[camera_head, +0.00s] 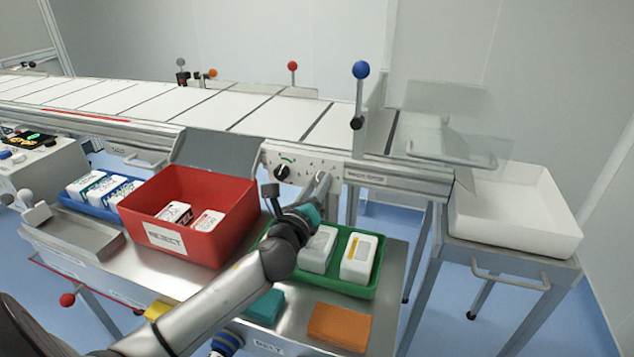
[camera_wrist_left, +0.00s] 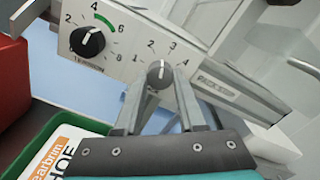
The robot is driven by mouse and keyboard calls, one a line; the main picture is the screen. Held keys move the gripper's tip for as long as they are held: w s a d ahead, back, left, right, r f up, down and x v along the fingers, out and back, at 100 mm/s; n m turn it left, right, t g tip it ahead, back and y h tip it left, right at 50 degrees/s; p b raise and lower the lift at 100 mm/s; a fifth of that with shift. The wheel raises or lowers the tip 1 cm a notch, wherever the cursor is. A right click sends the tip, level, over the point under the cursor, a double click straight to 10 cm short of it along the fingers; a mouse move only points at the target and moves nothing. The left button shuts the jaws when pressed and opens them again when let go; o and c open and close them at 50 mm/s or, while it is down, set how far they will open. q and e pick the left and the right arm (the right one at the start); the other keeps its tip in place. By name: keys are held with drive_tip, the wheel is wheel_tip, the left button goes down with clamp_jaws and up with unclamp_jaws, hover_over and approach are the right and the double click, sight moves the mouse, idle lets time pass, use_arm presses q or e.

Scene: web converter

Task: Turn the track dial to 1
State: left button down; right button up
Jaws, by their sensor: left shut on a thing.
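The track dial (camera_wrist_left: 160,74) is a small grey knob on the white control panel (camera_wrist_left: 120,48), with the numbers 1 to 4 around its upper side. Its pale mark points up, roughly between 2 and 3; the exact setting is hard to read. My left gripper (camera_wrist_left: 160,84) is shut on this knob, one finger on each side. In the head view, my left gripper (camera_head: 321,186) reaches up to the panel from below and hides the knob. My right gripper is not in view.
A larger black dial (camera_wrist_left: 87,41) with a green arc sits left of the knob. Below the panel are a red bin (camera_head: 190,210) and a green tray (camera_head: 372,290) with white packs. A white tray (camera_head: 515,246) stands at right. The conveyor (camera_head: 260,112) runs behind.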

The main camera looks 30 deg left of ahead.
use_arm(q)
drive_tip(key=n+p, duration=0.1)
drive_tip(key=n, duration=0.2)
drive_tip(key=shift+n, duration=0.4)
drive_tip(key=n+p, duration=0.1)
drive_tip(key=n, duration=0.2)
drive_tip(key=shift+r+n, duration=0.1)
drive_tip(key=shift+n, duration=0.3)
drive_tip(key=n+p, duration=0.1)
drive_tip(key=n, duration=0.2)
drive_tip(key=shift+n, duration=0.3)
drive_tip(key=shift+n+p, duration=0.85)
drive_tip(key=shift+n, duration=0.85)
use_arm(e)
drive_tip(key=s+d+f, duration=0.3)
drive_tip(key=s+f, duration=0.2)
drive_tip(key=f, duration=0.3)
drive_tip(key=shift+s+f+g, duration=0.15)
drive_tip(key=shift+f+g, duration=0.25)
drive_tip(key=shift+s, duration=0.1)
use_arm(q)
drive_tip(key=c, duration=0.5)
unclamp_jaws()
